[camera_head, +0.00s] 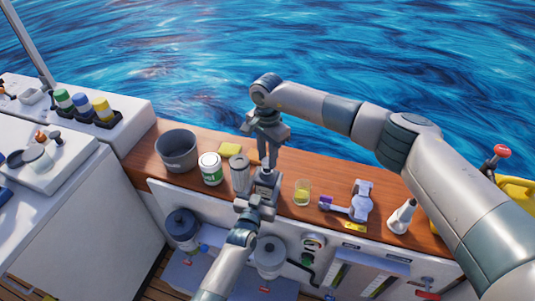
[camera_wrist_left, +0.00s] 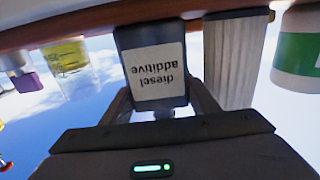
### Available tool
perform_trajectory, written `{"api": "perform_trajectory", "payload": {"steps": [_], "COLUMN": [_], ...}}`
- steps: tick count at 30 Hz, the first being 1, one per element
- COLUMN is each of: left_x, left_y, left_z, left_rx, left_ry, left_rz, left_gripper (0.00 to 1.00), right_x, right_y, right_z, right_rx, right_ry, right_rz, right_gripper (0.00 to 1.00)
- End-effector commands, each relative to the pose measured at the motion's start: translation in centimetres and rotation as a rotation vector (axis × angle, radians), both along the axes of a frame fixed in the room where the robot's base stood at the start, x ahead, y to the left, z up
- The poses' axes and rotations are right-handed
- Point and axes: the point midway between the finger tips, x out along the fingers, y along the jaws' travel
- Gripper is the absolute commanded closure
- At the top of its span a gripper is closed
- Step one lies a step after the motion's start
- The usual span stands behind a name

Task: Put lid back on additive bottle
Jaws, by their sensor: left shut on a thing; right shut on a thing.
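The additive bottle (camera_head: 266,175) stands on the wooden counter, dark with a pale "diesel additive" label; it also shows in the left wrist view (camera_wrist_left: 157,72), where the picture is upside down. My left gripper (camera_head: 262,190) is shut on the bottle from the front, its fingers on either side of it in the wrist view. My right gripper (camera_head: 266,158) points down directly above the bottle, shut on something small. The lid cannot be made out; the right fingers hide what they hold. I cannot tell whether it touches the bottle's neck.
Left of the bottle stand a grey cylinder (camera_head: 240,175), a white-green can (camera_head: 210,168), a yellow sponge (camera_head: 230,149) and a grey bucket (camera_head: 177,150). To the right are a glass of yellow liquid (camera_head: 302,192), a purple-ended tool (camera_head: 350,203) and a white nozzle bottle (camera_head: 402,217).

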Motion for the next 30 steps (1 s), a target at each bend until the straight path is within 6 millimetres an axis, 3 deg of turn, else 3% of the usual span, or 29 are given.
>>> {"api": "perform_trajectory", "payload": {"steps": [30], "left_x": [0.0], "left_y": [0.01], "left_z": [-0.01], "left_rx": [0.0], "left_ry": [0.0], "left_rz": [0.0], "left_gripper": [0.86], "right_x": [-0.03], "right_y": [0.02], "right_z": [-0.83], "right_rx": [0.0], "right_ry": [0.0], "right_rz": [0.0], "right_gripper": [0.94]}}
